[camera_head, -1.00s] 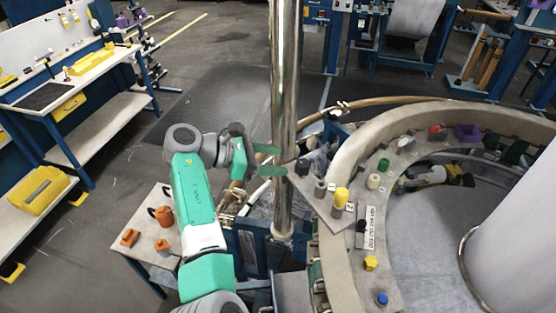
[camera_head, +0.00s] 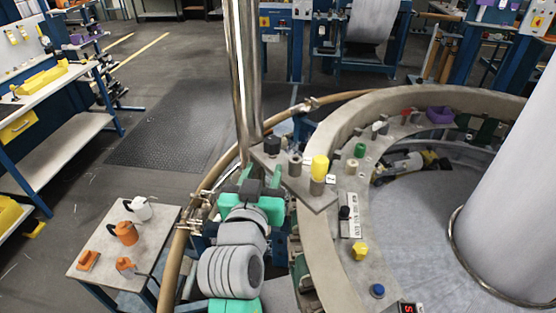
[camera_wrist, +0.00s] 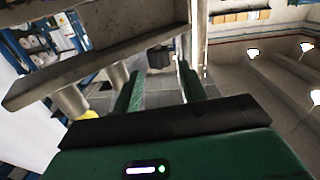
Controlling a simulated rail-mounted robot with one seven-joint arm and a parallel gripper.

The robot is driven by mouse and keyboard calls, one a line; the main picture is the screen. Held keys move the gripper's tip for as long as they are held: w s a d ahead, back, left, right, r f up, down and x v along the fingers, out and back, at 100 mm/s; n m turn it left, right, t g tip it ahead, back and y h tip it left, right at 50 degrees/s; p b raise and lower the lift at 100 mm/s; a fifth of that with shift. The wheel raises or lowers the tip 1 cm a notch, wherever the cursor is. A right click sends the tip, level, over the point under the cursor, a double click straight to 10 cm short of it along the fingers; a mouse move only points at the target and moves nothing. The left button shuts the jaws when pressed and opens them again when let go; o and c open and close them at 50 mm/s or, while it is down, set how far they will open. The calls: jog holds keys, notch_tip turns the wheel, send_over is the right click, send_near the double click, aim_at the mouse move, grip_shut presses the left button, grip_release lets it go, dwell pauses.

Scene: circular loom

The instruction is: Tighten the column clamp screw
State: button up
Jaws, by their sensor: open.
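The shiny metal column (camera_head: 245,80) stands upright at the left end of the grey clamp plate (camera_head: 308,190). A black screw head or knob (camera_head: 271,145) sits by the column at that end; I take it for the column clamp screw. My gripper (camera_head: 262,170), green with two dark-tipped fingers, is just in front of it, open and empty. In the wrist view the open fingers (camera_wrist: 160,68) point toward a dark block (camera_wrist: 158,57), probably the same screw, near their tips beside the column (camera_wrist: 194,35). I cannot tell whether they touch it.
The curved loom ring (camera_head: 345,145) lies beyond. A small table (camera_head: 100,262) with orange items is at left. The floor mat (camera_head: 165,135) is clear.

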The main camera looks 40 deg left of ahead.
aim_at(270, 151)
jog(key=shift+m, duration=0.3)
jog(key=x, duration=0.7)
jog(key=shift+w+r, duration=0.35)
jog(key=shift+r, duration=0.05)
jog(key=shift+t, duration=0.3)
jog(key=c, duration=0.7)
